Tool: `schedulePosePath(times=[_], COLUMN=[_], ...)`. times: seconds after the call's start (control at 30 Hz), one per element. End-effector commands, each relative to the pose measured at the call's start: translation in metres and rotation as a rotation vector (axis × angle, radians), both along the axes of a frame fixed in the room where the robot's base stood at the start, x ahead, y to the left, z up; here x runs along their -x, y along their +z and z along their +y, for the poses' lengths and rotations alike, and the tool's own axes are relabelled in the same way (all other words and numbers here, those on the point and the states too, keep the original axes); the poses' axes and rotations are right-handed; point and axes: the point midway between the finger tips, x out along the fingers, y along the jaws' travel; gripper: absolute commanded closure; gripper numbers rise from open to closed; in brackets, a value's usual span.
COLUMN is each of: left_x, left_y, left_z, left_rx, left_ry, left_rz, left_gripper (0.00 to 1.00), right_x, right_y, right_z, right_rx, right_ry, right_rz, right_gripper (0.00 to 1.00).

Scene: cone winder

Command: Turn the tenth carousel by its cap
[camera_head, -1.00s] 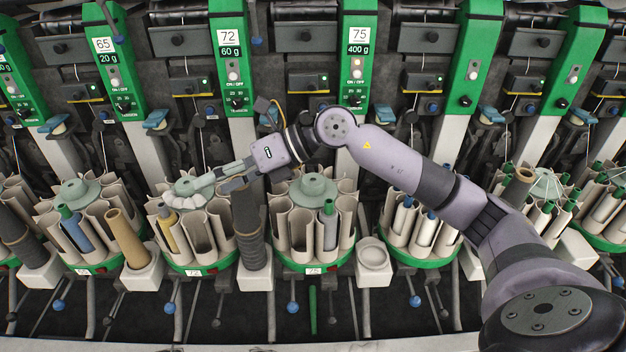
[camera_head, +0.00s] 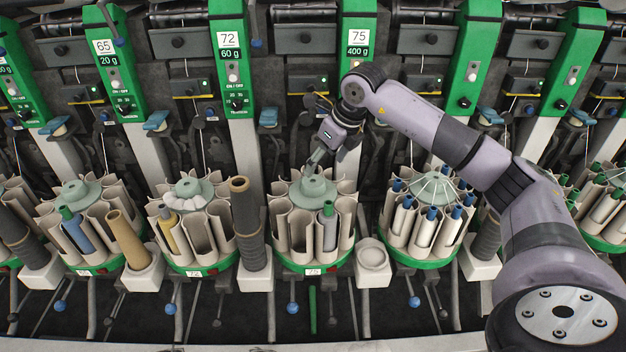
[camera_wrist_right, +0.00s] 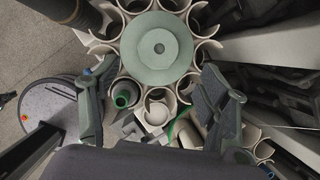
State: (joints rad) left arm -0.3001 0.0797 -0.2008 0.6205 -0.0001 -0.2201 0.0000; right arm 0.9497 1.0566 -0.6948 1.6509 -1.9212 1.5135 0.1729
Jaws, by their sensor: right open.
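A carousel (camera_head: 283,240) with a ring of cream tubes and a green base stands at the centre of the head view, below the panel marked 75. Its round green cap (camera_head: 313,187) sits on top. My right gripper (camera_head: 317,163) is just above and behind this cap, its fingers pointing down. In the right wrist view the cap (camera_wrist_right: 157,47) shows from above. My right gripper (camera_wrist_right: 157,80) is open there, its two fingers apart on either side of the view below the cap. I cannot tell whether they touch anything. My left gripper is not in view.
Another (camera_head: 432,212) on the right holds blue-topped tubes. A dark cone stack (camera_head: 248,225) stands close on the left. An empty white cup (camera_head: 373,257) is at the right.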

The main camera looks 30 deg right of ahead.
Motion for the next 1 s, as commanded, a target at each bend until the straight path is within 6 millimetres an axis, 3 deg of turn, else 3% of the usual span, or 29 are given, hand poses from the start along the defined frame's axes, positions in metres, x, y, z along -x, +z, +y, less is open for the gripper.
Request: schedulePosePath(times=[0.2,0.4,0.6,0.87,1.0], left_x=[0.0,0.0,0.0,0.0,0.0], left_y=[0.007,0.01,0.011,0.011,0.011], left_z=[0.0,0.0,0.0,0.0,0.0], left_rx=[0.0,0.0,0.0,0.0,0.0], left_ry=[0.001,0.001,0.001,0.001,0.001], left_rz=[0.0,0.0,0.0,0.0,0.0], left_gripper=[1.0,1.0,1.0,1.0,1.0], right_x=[-0.017,-0.029,-0.034,-0.035,-0.034], right_y=[-0.044,-0.073,-0.085,-0.086,-0.086], right_z=[0.005,0.008,0.009,0.009,0.009], right_rx=[-0.002,-0.004,-0.002,-0.002,-0.002], right_ry=[0.0,0.001,0.001,0.002,0.002], right_rz=[0.004,0.002,-0.001,-0.001,-0.001], right_gripper=[0.3,0.3,0.3,0.3,0.39])
